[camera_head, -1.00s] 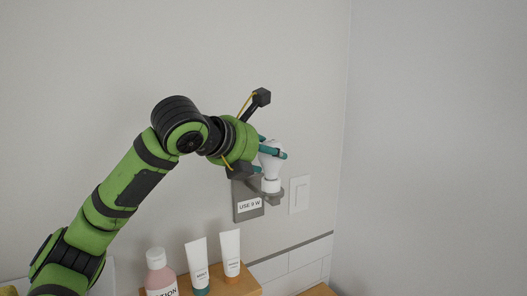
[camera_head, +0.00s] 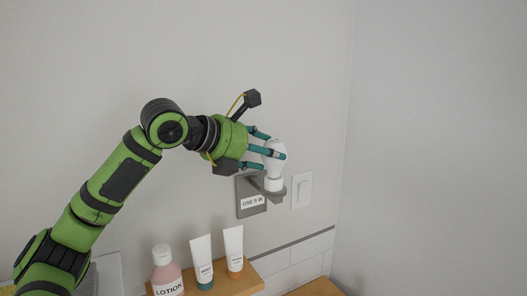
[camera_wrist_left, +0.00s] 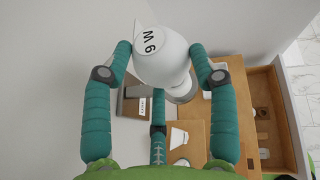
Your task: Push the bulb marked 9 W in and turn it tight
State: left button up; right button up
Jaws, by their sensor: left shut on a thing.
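The white bulb (camera_head: 274,162) stands upright with its narrow end down at the grey wall holder (camera_head: 279,192). How deep it sits cannot be told. In the left wrist view the bulb (camera_wrist_left: 165,66) shows its 9 W mark upside down on the rounded top. My left gripper (camera_head: 271,146) is shut on the bulb, its teal fingers around the wide part. The holder's plate (camera_head: 244,187) carries a "USE 9 W" label. My right gripper is not in view.
A light switch (camera_head: 302,190) is on the wall just right of the holder. A pink lotion bottle (camera_head: 166,275) and two white tubes (camera_head: 202,257) (camera_head: 234,245) stand on the wooden shelf (camera_head: 247,282) below. Open space lies to the right.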

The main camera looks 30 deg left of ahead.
pick_arm(q)
jog(key=shift+f, duration=0.4)
jog(key=o, duration=1.2)
jog(key=shift+c, duration=0.2)
jog(key=shift+w+a, duration=0.1)
jog(key=shift+w, duration=0.05)
jog(key=shift+r, duration=0.1)
jog(key=v, duration=1.2)
jog(key=shift+r, duration=0.15)
jog(key=shift+c, duration=0.4)
